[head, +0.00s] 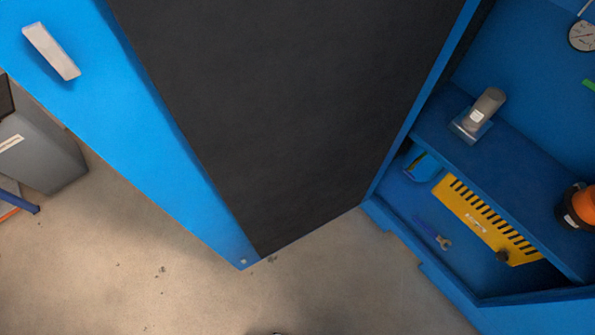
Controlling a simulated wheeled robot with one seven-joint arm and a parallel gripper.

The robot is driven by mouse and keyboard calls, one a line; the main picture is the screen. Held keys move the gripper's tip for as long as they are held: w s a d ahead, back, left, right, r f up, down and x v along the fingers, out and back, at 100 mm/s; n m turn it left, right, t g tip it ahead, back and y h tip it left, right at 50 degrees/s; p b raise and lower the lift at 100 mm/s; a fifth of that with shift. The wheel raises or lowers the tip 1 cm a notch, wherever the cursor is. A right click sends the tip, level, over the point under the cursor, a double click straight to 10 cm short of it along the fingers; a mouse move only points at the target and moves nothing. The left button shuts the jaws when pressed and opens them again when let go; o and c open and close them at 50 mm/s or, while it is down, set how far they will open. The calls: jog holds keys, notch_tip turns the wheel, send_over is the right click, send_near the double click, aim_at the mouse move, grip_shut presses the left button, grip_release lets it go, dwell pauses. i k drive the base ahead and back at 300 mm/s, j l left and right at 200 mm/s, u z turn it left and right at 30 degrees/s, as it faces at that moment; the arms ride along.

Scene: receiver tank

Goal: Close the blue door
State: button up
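The blue door (160,140) stands open in the head view, with a large dark panel (285,110) on its face. A pale grey handle (50,52) is on the blue strip at the upper left. The door meets the blue cabinet (378,208) along its right side, and the cabinet interior is exposed to the right. The top of the door is cut off by the frame. My gripper is not in view.
The cabinet holds a grey cylinder on a clear base (480,112), a yellow slotted plate (487,222), a small tool (435,237) and an orange-and-black item (580,207). A grey bin (42,150) stands at left. Floor (200,295) below the door looks clear.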

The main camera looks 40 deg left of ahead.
aim_at(255, 125)
jog(key=k+j, duration=0.15)
jog(key=j, duration=0.2)
jog(key=k+j+z, duration=0.15)
jog(key=j, duration=0.2)
jog(key=k+j, duration=0.1)
jog(key=j, duration=0.75)
jog(key=k+j+z, duration=0.15)
jog(key=j, duration=0.85)
jog(key=k+j+z, duration=0.1)
jog(key=j, duration=0.4)
jog(key=i, duration=0.35)
jog(key=k+j, duration=0.15)
jog(key=k+j+u, duration=0.1)
jog(key=j, duration=0.2)
jog(key=j+u, duration=0.1)
jog(key=j, duration=0.2)
jog(key=i+j+u, duration=0.15)
jog(key=j, duration=0.15)
jog(key=i+j+u, duration=0.1)
jog(key=j, duration=0.2)
